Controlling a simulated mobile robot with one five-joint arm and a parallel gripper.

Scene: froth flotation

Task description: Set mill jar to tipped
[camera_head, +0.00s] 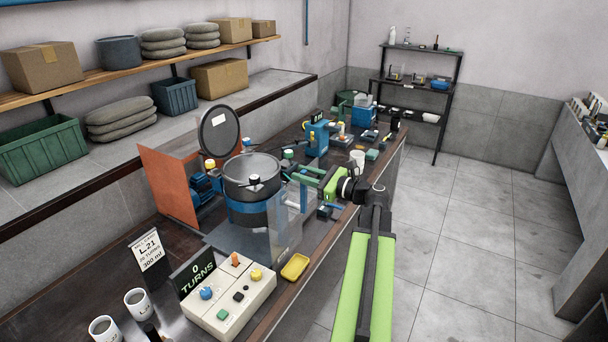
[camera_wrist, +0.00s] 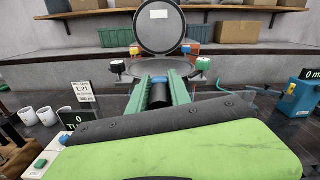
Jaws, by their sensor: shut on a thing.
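The mill jar (camera_head: 252,208) is a dark, open-topped drum with a blue band, standing upright in its stand on the bench. A round dark lid (camera_head: 218,130) with a white label stands raised behind it and also shows in the wrist view (camera_wrist: 158,28). My gripper (camera_head: 298,176) reaches in from the right at the jar's near right side. In the wrist view its teal fingers (camera_wrist: 164,82) are closed around a dark and blue piece, apparently the jar's handle (camera_wrist: 158,94). The fingers and arm partly hide that piece.
An orange panel (camera_head: 168,193) stands left of the jar, and a clear panel (camera_head: 285,222) in front. A control box (camera_head: 232,296), a "0 TURNS" display (camera_head: 195,277), mugs (camera_head: 137,302) and a yellow tray (camera_head: 295,267) are nearby. The floor at right is clear.

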